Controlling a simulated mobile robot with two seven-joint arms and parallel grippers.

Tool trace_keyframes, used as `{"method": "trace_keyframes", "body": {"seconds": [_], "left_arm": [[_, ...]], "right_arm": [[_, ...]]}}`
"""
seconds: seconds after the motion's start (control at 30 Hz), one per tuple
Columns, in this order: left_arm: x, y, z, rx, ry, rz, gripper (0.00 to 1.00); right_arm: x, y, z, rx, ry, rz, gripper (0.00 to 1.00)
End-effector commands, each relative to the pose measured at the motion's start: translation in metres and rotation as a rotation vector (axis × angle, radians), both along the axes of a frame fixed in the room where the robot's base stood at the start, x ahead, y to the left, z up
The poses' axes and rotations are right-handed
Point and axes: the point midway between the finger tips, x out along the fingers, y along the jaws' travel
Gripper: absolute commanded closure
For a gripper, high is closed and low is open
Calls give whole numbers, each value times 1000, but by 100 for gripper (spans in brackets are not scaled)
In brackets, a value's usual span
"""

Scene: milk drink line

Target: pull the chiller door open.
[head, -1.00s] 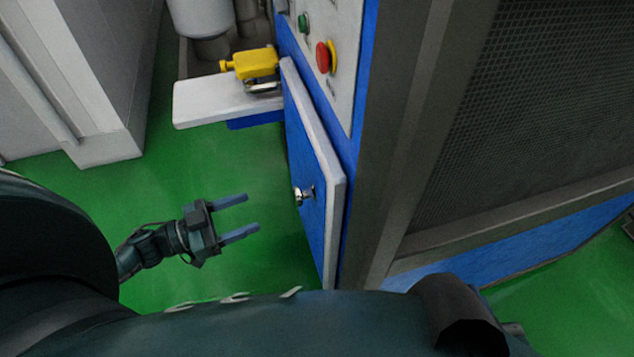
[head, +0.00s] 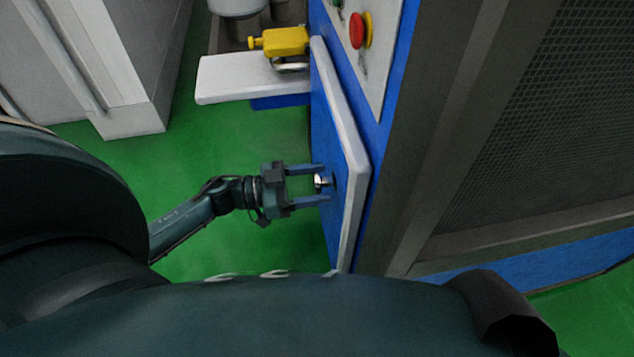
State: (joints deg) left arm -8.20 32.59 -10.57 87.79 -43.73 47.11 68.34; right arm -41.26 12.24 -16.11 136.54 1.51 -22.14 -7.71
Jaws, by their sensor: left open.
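The chiller door (head: 335,130) is a blue panel with a pale edge, low on the blue machine. It looks shut or nearly shut; I cannot tell which. A small metal knob (head: 321,181) sticks out of its face. My left gripper (head: 325,184) is open, with one finger above the knob and one below it in the picture. The fingertips are close to the door face; I cannot tell whether they touch it. My right gripper is not in view.
A control panel with a red button (head: 361,30) is on the machine. A grey cabinet (head: 130,70) stands at left. Green floor (head: 230,130) is clear between them.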

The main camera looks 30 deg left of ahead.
Motion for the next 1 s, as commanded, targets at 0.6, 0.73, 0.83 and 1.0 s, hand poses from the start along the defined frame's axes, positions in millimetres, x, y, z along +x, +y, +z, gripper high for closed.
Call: {"method": "trace_keyframes", "body": {"seconds": [0.6,0.73,0.83,1.0], "left_arm": [[4,-5,0,0,1,1,59],[4,-5,0,0,1,1,69],[4,-5,0,1,1,1,77],[4,-5,0,1,1,1,91]], "right_arm": [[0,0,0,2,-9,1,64],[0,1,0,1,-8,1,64],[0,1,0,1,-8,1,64],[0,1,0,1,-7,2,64]]}}
